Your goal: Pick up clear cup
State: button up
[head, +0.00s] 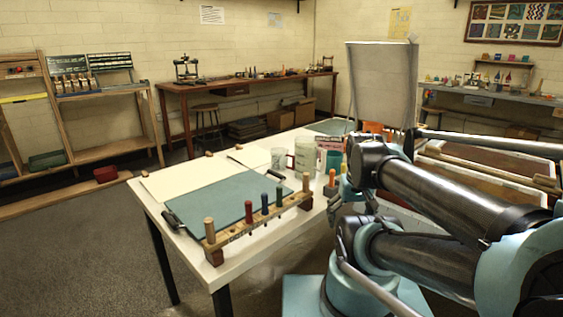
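A small pale, see-through-looking cup (278,159) stands upright toward the back of the white table (190,246). A larger pale cup or jar (304,155) stands just right of it, with a small gap. Which of the two is the clear cup, I cannot tell for certain. My arm reaches in from the right, and its joints are right of the cups, apart from them in the picture. I cannot make out my gripper's fingers; they are hidden or outside the view.
A wooden rack (262,222) with several upright coloured-handled tools stands along the table's front edge. A blue-green sheet (215,198) lies behind it, beside cream sheets (180,178). A pinkish container (328,146) and small bottles crowd the cups' right side. A tall grey panel (380,84) rises behind.

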aim_at(279, 156)
jog(key=z, duration=0.05)
jog(key=k, duration=1.6)
jog(key=u, duration=0.35)
jog(key=i, duration=1)
